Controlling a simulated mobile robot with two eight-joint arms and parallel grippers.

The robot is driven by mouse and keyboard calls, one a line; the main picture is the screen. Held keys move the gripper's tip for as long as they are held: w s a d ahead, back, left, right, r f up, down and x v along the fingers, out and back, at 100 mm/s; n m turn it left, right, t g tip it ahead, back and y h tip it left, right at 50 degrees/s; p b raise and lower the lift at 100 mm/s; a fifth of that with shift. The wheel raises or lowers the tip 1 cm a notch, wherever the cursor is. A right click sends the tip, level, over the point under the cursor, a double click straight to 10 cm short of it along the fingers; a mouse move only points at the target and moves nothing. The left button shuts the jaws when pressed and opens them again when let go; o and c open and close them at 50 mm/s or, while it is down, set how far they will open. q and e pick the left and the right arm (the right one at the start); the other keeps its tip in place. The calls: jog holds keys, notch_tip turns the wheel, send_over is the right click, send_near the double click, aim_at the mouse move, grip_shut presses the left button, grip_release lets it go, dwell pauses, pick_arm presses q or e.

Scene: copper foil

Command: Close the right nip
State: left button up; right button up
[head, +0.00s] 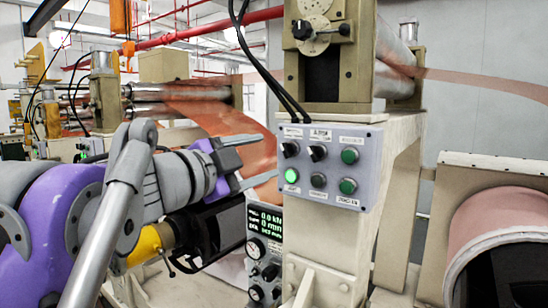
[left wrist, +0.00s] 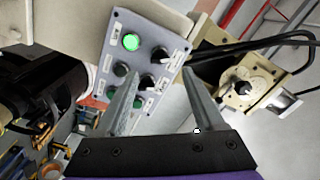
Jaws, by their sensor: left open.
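A grey control panel (head: 333,200) is on the front of the cream right-hand roller stand. It carries two black selector knobs, a brightly lit green button (head: 291,175), two dimmer green buttons and a dark button. The lit button also shows in the left wrist view (left wrist: 131,41). Above the panel, the right nip's metal roller (head: 396,50) sits behind a dial with a black knob (head: 316,30). My left gripper (head: 268,158) is open and empty, just left of the panel. In the left wrist view its fingers (left wrist: 160,76) overlap the panel; contact cannot be told. My right gripper is out of view.
A display box (head: 266,230) with green digits and gauges stands below the gripper. Copper foil (head: 225,120) runs behind it from the left rollers (head: 180,92). A copper roll (head: 505,225) is at far right. Black cables (head: 262,65) hang above the panel.

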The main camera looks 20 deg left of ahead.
pick_arm(q)
jog(key=v, duration=0.5)
jog(key=shift+w, duration=0.1)
jog(key=w+a+f+n+g+y, duration=0.1)
jog(key=a+f+n+y, duration=0.25)
jog(key=f, duration=0.45)
jog(key=w+a+f+n+y, duration=0.1)
jog(key=a+f+n+y, duration=0.2)
jog(key=f+n, duration=0.35)
jog(key=a+f+n+g+y, duration=0.1)
jog(key=a+f+n+y, duration=0.25)
jog(key=f, duration=0.55)
jog(key=s+d+f+g+h, duration=0.1)
jog(key=s+d+f+g, duration=0.2)
jog(key=s+f, duration=0.3)
jog(key=s+d+f+n+g+h, duration=0.1)
jog(key=s+d+f+g, duration=0.2)
jog(key=f, duration=1.4)
jog(key=s+d+f+n+g+h, duration=0.1)
jog(key=s+d+f+g, duration=0.2)
jog(key=s+f, duration=0.6)
notch_tip(320, 180, down, 3)
jog(key=shift+d+f+g+h, duration=0.2)
jog(key=shift+d+g+h, duration=0.15)
jog(key=shift+d, duration=0.75)
